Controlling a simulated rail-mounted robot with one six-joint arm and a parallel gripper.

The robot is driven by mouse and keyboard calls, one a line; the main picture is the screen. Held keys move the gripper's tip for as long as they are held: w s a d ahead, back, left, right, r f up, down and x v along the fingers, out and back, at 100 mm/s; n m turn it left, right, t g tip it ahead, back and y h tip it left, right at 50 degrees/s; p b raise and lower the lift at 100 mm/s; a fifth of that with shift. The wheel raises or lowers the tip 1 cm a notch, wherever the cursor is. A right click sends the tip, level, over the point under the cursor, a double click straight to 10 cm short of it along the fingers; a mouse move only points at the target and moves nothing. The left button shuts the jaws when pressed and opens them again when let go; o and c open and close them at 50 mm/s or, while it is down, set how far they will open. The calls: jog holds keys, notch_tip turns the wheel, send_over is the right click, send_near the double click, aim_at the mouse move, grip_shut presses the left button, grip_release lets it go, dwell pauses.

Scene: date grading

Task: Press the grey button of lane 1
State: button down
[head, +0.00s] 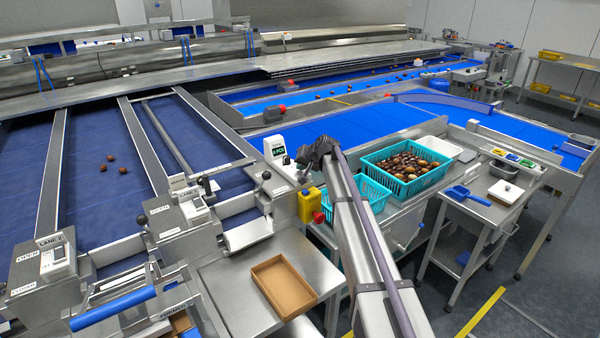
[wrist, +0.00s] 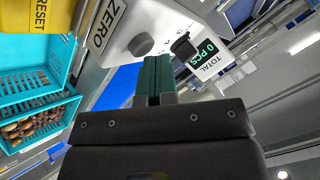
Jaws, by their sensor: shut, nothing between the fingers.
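A white counter unit (wrist: 125,50) with a display reading TOTAL 0 PCS (wrist: 206,54) fills the upper middle of the wrist view. It also shows in the head view (head: 274,149). A round grey button (wrist: 141,44) sits on its face beside a ZERO label (wrist: 108,24). My gripper (wrist: 157,60) is shut and empty, its green fingertips close to the grey button, just below and right of it in the wrist view. I cannot tell whether they touch it. In the head view my gripper (head: 308,156) is beside the counter unit; the button cannot be made out there.
A brown tray (head: 301,304) lies on the front table. A LANE 2 unit (head: 57,258) is at left.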

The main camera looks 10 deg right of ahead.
jog(key=shift+r+p, duration=0.9)
notch_tip(320, 180, up, 5)
jog(key=p, duration=0.5)
jog(key=shift+r, duration=0.1)
dwell(0.3)
